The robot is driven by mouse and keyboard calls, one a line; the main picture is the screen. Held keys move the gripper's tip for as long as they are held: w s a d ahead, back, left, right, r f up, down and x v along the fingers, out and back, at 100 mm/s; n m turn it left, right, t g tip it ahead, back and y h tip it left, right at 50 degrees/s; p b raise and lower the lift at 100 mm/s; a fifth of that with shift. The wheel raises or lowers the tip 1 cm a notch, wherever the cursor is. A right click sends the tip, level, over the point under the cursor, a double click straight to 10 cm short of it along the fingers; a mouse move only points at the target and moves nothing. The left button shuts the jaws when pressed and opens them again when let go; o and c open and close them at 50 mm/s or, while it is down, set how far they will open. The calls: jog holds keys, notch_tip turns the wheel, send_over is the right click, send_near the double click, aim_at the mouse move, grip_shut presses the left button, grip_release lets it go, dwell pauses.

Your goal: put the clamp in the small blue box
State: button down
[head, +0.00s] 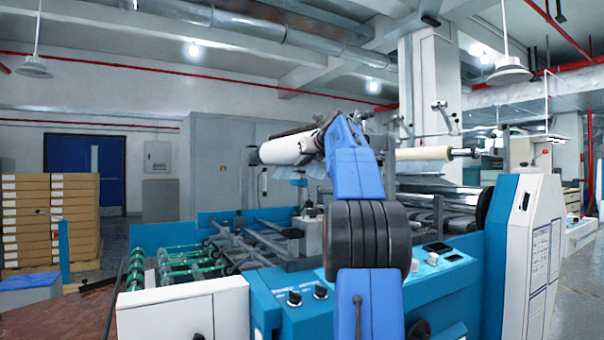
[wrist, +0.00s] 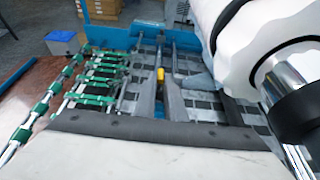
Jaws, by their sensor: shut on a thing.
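My gripper (wrist: 160,88) shows in the wrist view as two dark grey fingers, shut on the clamp. A small yellow part of the clamp (wrist: 160,74) shows between the fingertips; the rest of it is hidden or hard to make out. The grip is above the machine's bed. The small blue box (wrist: 63,43) stands at the upper left of the wrist view, beyond the green rollers and apart from my gripper. My gripper cannot be made out there behind my blue arm.
The laminating machine (head: 200,296) fills the middle, with green rollers (head: 178,258) at its left. A white roll (head: 290,148) is beside my arm; a large white roll (wrist: 245,45) is close at the wrist view's right. Stacked cartons (head: 50,215) stand far left.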

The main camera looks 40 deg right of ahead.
aim_at(302, 172)
jog(key=shift+f, duration=1.85)
jog(key=c, duration=1.8)
grip_release()
jog(key=shift+f, duration=0.1)
jog(key=v, duration=1.2)
jog(key=shift+a, duration=0.1)
